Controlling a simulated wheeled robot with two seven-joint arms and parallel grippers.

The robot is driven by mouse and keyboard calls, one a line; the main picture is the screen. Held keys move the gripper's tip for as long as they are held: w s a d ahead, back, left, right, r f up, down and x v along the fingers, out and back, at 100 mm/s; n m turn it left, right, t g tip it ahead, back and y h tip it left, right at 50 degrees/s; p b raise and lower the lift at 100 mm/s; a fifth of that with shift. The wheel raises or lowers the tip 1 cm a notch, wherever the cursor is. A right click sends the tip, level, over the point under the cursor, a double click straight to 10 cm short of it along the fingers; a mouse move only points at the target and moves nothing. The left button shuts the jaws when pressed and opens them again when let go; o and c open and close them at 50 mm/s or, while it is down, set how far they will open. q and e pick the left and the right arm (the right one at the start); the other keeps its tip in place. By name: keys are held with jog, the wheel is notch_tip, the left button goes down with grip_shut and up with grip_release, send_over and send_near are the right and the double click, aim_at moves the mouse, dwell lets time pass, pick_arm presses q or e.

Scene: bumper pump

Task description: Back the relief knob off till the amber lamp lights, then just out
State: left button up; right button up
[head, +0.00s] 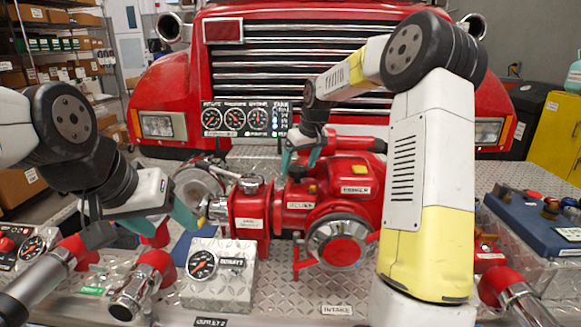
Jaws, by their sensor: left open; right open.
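A red pump body (340,190) stands on the diamond-plate deck. A label that seems to read RELIEF (300,205) is on its middle section, with a small yellow piece (306,187) just above. I cannot tell whether that piece is a lamp or lit. A silver-and-brass fitting (216,210) sticks out left of the red valve block (250,212); it may be the relief knob. My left gripper (192,216) is open, its teal fingers close to this fitting; contact is unclear. My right gripper (300,158) is open above the pump, its fingers pointing down.
A gauge panel (238,119) stands behind the pump, before the red truck's grille (300,60). A plate box with a gauge (202,265) sits in front. Red outlets with chrome caps (140,290) stand front left. A blue tray (540,225) with small parts is at right.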

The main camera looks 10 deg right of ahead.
jog(key=v, duration=0.6)
jog(key=shift+s+r, duration=0.2)
jog(key=shift+r, duration=0.1)
jog(key=s+a+r+m+t, duration=0.1)
jog(key=s+r, duration=0.2)
jog(key=s, duration=0.6)
jog(key=s+r+m, duration=0.1)
jog(key=s+r, duration=0.1)
jog(key=s, duration=0.7)
jog(key=s+f+m+t, duration=0.1)
jog(key=s+f, duration=0.3)
jog(key=s, duration=1.2)
jog(key=shift+s+a+m, duration=0.25)
jog(key=shift+s+m, duration=0.05)
jog(key=shift+m, duration=0.3)
jog(key=shift+f, duration=0.1)
